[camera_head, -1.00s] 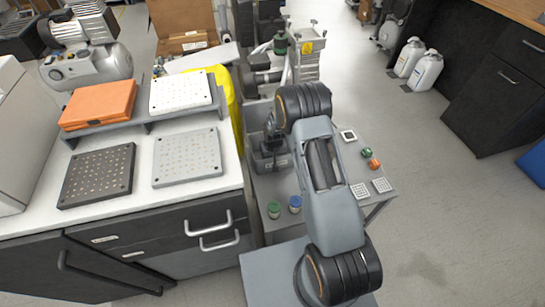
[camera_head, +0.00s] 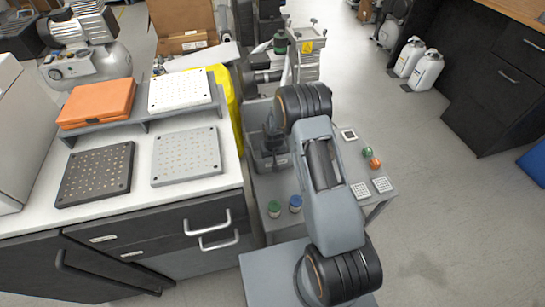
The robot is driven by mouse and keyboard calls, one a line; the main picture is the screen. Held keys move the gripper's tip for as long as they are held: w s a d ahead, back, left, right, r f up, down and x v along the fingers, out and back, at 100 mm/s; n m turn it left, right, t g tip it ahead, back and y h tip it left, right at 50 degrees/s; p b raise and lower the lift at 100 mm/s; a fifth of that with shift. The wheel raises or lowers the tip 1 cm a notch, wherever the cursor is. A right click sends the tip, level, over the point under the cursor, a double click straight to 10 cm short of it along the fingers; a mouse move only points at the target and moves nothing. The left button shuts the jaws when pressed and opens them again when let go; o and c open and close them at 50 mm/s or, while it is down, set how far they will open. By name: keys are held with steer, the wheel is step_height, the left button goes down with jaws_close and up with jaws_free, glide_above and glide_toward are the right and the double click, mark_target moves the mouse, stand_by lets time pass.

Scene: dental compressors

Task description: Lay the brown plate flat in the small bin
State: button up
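A small grey bin (camera_head: 259,165) stands on the grey table, just right of the white counter. My gripper (camera_head: 272,148) points down at the bin, partly behind my own arm. Its fingertips are too small and dark to read, so I cannot tell whether they are open or hold something. No clearly brown plate shows. It may be hidden in the bin or behind my arm.
On the white counter lie a dark perforated plate (camera_head: 97,174) and a light grey one (camera_head: 186,157). A shelf behind bears an orange case (camera_head: 97,102) and a white perforated plate (camera_head: 180,90). Small jars (camera_head: 274,209) and patterned squares (camera_head: 361,190) are on the grey table.

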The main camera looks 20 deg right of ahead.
stand_by(0.4)
steer(key=o, duration=1.1)
steer(key=shift+o, duration=0.3)
steer(key=shift+r+p, duration=2.2)
steer(key=shift+r, duration=1.3)
